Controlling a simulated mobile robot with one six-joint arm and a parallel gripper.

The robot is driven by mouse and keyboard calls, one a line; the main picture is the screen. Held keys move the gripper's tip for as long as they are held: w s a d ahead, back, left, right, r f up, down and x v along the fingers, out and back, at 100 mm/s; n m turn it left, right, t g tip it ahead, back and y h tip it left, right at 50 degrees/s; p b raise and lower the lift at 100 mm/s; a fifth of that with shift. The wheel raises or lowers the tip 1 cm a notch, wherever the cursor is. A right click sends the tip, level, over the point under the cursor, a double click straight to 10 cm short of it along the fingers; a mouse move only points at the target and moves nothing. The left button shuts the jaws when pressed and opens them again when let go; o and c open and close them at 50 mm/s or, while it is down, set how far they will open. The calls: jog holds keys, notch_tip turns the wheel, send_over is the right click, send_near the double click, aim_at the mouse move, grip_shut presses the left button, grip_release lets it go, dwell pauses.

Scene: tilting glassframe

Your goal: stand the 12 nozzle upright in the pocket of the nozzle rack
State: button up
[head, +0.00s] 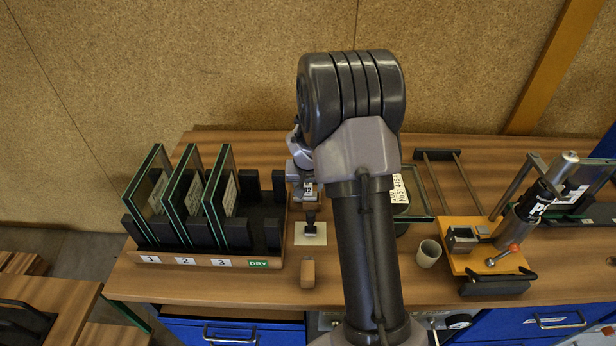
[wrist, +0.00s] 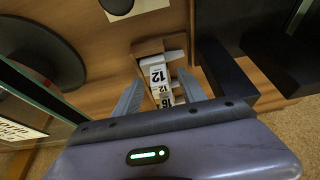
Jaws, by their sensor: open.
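My gripper (wrist: 159,80) is open, with one finger on each side of a small wooden piece (wrist: 148,47) bearing a white tag marked 12 (wrist: 158,73). Smaller labels marked 12 and 16 (wrist: 165,100) show just below it, probably on the nozzle rack, which is partly hidden by my gripper's body. I cannot tell where the nozzle ends and the rack begins, or whether the nozzle is upright in a pocket. No finger clearly touches the tagged piece. In the head view my gripper (head: 306,190) points down behind the white card, right of the drying rack, partly hidden by my arm.
The drying rack (head: 205,262) with several glass frames stands close on the left. A white card (head: 313,240) with a dark piece on it and a wooden block (head: 307,273) lie in front. A cup (head: 428,253) and an orange fixture (head: 470,262) stand right of my arm.

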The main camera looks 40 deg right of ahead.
jog(key=p+v, duration=0.4)
jog(key=v, duration=1.2)
jog(key=shift+r, duration=0.3)
jog(key=shift+s+a, duration=0.15)
